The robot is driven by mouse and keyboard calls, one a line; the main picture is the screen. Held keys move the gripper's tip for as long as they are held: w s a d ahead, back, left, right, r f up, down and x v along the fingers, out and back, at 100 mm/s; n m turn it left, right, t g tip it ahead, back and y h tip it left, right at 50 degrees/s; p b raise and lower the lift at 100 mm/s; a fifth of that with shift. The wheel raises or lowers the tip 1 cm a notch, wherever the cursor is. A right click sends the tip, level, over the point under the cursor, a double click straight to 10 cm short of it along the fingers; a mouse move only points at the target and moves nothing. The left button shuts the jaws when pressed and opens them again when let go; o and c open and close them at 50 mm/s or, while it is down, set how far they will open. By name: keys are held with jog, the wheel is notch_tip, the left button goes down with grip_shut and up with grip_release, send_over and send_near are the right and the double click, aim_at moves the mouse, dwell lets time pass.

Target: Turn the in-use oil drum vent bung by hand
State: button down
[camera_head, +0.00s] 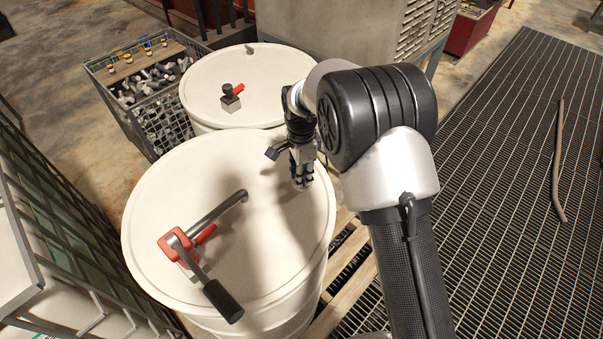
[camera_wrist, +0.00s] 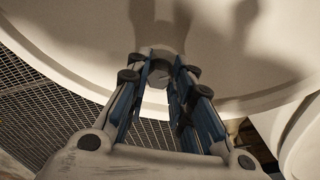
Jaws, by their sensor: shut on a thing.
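The in-use oil drum (camera_head: 150,230) is a large cream drum with a red and grey hand-crank pump (camera_head: 186,248) on its lid. My gripper (camera_head: 302,184) points down at the right part of this lid, near the rim. In the wrist view my gripper (camera_wrist: 157,70) has its fingers closed around a small grey round fitting, the vent bung (camera_wrist: 159,77), on the lid. In the head view the fingers hide the bung. How far the bung is turned cannot be told.
A second cream drum (camera_head: 205,80) with a small red-handled tap (camera_head: 231,98) stands right behind. A wire crate of metal parts (camera_head: 148,92) is at the back left. A grey cabinet (camera_head: 350,30) stands behind. Grating with a loose hose (camera_head: 557,160) lies at right.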

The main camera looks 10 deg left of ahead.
jog(key=shift+w+a+r+m, duration=0.1)
jog(key=shift+w+r+m, duration=0.1)
jog(key=shift+r+m, duration=0.15)
dwell(0.3)
jog(key=c, duration=1.8)
grip_release()
jog(key=o, duration=0.4)
jog(key=shift+s+f, duration=0.15)
jog(key=shift+f, duration=0.05)
notch_tip(320, 180, up, 12)
